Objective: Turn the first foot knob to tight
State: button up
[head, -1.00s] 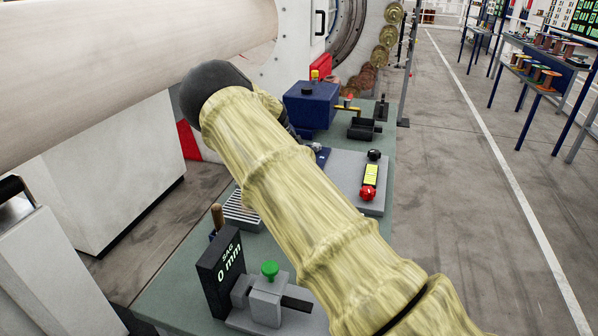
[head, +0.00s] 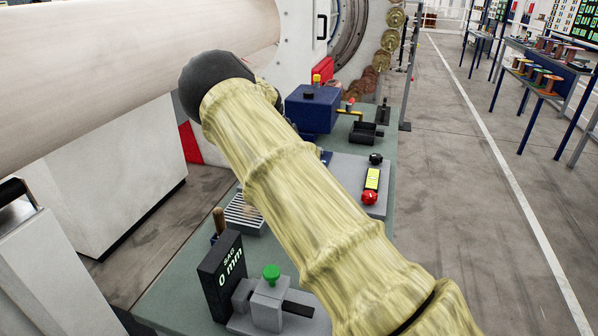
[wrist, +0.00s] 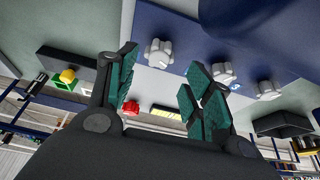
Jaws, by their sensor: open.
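In the wrist view several pale grey lobed knobs stand on a blue plate (wrist: 190,32). The largest-looking knob (wrist: 158,52) is just beyond and between my fingertips. A second knob (wrist: 224,75) is beside my right finger, partly covered by it, and a third knob (wrist: 267,89) is further right. I cannot tell by marking which is the first. My gripper (wrist: 160,68) is open, with teal pads apart and nothing between them. In the head view my sleeved arm hides the gripper and the knobs.
The green bench (head: 180,285) carries a sag display (head: 222,272), a green knob (head: 271,273), a blue box (head: 312,107) and a red knob (head: 369,198) beside a yellow display (head: 372,178). A big pale cylinder (head: 120,70) lies left of my arm. The floor aisle at right is clear.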

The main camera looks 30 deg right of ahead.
jog(key=v, duration=0.6)
jog(key=shift+r, duration=0.15)
jog(key=shift+w, duration=0.15)
